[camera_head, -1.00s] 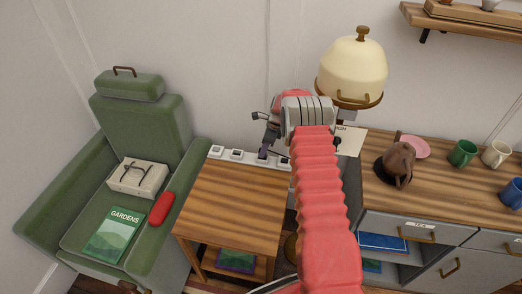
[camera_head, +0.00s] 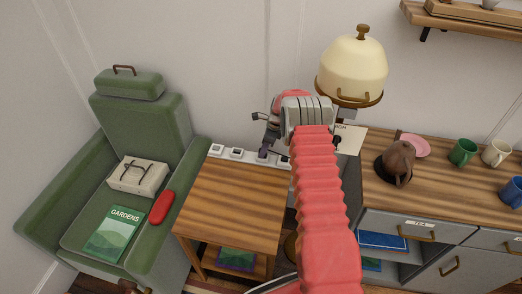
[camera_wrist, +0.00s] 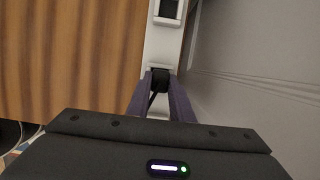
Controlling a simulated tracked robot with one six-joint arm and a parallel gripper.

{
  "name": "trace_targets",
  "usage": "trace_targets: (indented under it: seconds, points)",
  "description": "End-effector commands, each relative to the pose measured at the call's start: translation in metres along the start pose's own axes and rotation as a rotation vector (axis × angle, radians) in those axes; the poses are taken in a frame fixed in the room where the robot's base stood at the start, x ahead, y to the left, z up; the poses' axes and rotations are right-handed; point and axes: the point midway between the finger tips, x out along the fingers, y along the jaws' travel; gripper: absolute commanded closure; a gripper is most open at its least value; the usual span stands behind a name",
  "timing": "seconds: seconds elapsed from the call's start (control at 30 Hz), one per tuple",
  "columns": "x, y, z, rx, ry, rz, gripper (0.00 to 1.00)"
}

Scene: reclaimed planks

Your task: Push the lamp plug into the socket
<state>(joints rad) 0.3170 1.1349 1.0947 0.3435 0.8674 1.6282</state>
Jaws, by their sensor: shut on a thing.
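The white socket strip (camera_head: 226,153) runs along the back edge of the small wooden table, with several dark sockets. In the wrist view part of the strip (camera_wrist: 160,45) shows, with an open dark socket (camera_wrist: 169,9) at the top. My gripper (camera_head: 263,152) is over the strip, its purple fingers pointing down. In the wrist view my gripper (camera_wrist: 160,88) is shut on the black plug (camera_wrist: 160,77), which is at the strip. I cannot tell how deep the plug sits. The lamp (camera_head: 352,72) with a cream shade stands behind my arm.
A green armchair (camera_head: 145,120) stands left of the wooden table (camera_head: 235,205), whose top is clear. A cabinet (camera_head: 450,195) at right carries mugs and a brown teapot (camera_head: 399,160). The wall is close behind the strip.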

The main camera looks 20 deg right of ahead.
Motion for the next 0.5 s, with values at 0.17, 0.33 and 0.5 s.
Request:
trace_targets:
  seconds: [0.17, 0.33, 0.5]
  points:
    - [0.0017, -0.0001, -0.0005, 0.0, 0.0, 0.0, 1.0]
    - [0.0023, -0.0002, -0.0007, 0.0, 0.0, 0.0, 0.73]
    - [0.0023, -0.0001, -0.0008, 0.0, 0.0, 0.0, 0.61]
